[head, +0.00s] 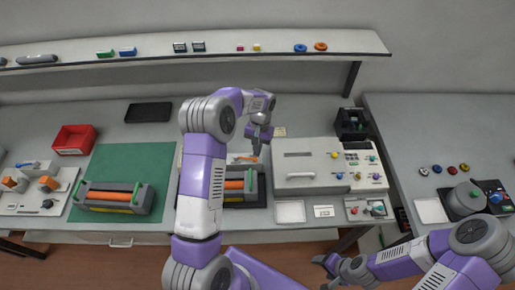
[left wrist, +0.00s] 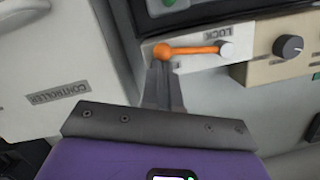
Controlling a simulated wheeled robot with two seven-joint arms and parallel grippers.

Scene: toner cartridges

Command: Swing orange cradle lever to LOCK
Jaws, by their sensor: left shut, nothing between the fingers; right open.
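The orange lever (left wrist: 192,50) shows in the left wrist view on a white plate, its ball knob at the left end and its light pivot at the right end. It lies nearly level in that picture, just below the printed word LOCK (left wrist: 213,32). My left gripper (left wrist: 161,68) is shut and empty, its fingertips right at the knob; I cannot tell whether they touch it. In the head view my left gripper (head: 257,152) is above the back of the cradle (head: 262,190), which holds a cartridge with an orange roller (head: 236,184), partly hidden by my arm. My right gripper (head: 326,264) is open and empty at the front.
A second cartridge (head: 112,196) lies on the green mat (head: 125,160) at left. A red bin (head: 74,140) stands behind it. A white machine (head: 315,166) with knobs stands right of the cradle. A dark knob (left wrist: 290,46) sits right of the lever in the left wrist view.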

